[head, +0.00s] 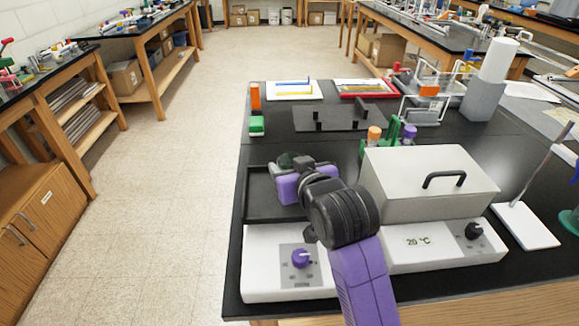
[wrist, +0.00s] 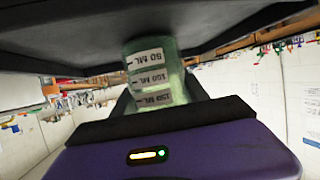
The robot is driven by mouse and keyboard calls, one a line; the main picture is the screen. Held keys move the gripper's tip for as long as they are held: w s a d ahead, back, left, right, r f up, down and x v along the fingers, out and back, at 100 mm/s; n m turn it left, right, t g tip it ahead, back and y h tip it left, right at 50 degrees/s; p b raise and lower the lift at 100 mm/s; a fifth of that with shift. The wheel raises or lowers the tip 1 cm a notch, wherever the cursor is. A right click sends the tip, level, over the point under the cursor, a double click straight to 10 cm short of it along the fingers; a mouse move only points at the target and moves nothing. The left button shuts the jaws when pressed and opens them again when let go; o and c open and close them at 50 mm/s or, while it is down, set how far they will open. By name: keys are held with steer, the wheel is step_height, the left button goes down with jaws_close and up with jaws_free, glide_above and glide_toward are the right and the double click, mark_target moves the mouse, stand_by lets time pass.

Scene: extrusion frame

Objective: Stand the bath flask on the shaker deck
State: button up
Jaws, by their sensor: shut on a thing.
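The shaker (head: 275,262) is a white box with a purple knob, with a black rimmed deck (head: 262,200) behind its controls. My gripper (head: 290,168) is over the far part of the deck. It is shut on the bath flask, a greenish flask (wrist: 158,75) with 50, 100 and 150 ML labels that read upside down in the wrist view. In the head view only a dark greenish bit of the flask (head: 286,159) shows beyond my gripper. In the wrist view the flask's 50 ML end is close to a black surface; I cannot tell whether they touch.
The water bath (head: 426,185) stands right of the deck, with its lid on and a 20 °C display. A rack with orange and purple caps (head: 390,138) is behind it. A dark plate with posts (head: 330,118) lies farther back. The left bench edge is close to the shaker.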

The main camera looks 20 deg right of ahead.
steer(key=shift+f, duration=0.1)
steer(key=o, duration=1.4)
steer(key=v, duration=1.2)
